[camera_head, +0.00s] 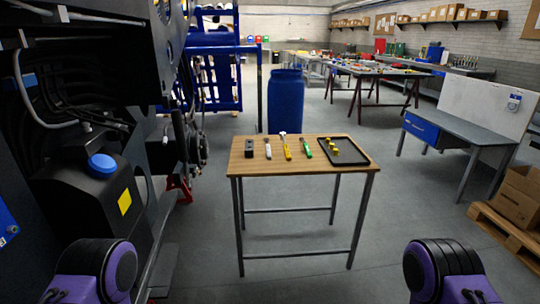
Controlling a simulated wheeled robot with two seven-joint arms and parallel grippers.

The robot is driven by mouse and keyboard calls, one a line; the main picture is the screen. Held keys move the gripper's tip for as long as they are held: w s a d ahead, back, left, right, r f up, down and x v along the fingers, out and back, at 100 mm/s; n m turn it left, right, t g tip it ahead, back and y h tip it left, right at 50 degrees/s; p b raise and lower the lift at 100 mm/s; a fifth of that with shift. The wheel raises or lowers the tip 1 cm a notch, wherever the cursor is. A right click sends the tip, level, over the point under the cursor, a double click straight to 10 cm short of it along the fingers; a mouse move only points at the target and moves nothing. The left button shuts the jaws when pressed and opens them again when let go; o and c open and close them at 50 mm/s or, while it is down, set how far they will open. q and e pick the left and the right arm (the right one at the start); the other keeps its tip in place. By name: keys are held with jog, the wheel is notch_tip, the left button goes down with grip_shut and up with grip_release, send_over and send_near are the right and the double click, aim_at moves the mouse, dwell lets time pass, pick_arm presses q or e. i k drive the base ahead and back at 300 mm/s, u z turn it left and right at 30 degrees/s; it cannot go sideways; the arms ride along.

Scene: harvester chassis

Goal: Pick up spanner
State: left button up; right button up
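A small wooden-topped table (300,169) stands ahead of me. On it, from left to right, lie a small dark block (249,149), a slim pale grey tool (267,148), a tool with a yellow handle (286,147) and a tool with a green handle (307,148). The slim grey tool may be the spanner, but it is too small to tell. Neither of my grippers shows. Only purple and black links of my arms show at the bottom left and bottom right, well apart from the table.
A black tray (360,158) with several yellow pieces lies at the table's right. A blue barrel (286,101) stands behind it. The dark machine (85,190) fills the left side. A grey bench (455,133) and cardboard boxes (520,195) stand right. The floor before the table is clear.

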aim_at(268, 153)
jog(key=z, duration=0.7)
jog(key=i, duration=1.65)
jog(key=u, duration=0.4)
